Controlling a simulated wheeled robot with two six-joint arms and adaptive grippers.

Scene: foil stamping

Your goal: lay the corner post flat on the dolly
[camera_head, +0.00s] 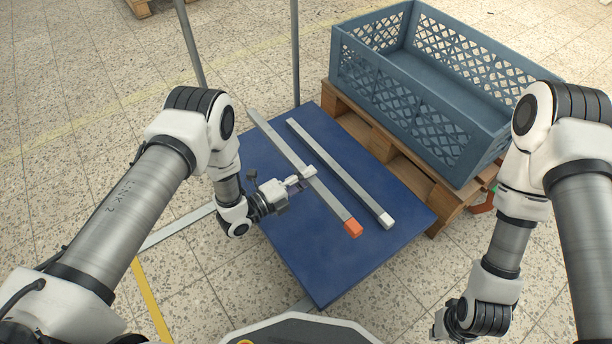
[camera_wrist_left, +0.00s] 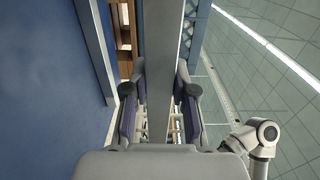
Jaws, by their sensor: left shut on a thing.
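A long grey post with an orange end (camera_head: 329,201) is held by my left gripper (camera_head: 303,177) near its middle. In the left wrist view the post (camera_wrist_left: 163,60) runs between the two fingers, which are shut on it. It appears to hang a little above the blue dolly top (camera_head: 305,255), lengthwise along it. A second grey post with a white end (camera_head: 342,174) lies flat on the dolly, beside and roughly parallel to the held one. My right gripper (camera_head: 452,324) is low at the lower right, away from the dolly; its fingers are too unclear to read.
A blue lattice crate (camera_head: 420,100) stands on a wooden pallet (camera_head: 445,207) right beside the dolly. Upright metal poles (camera_head: 295,50) rise at the dolly's far end. The near part of the dolly top is clear.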

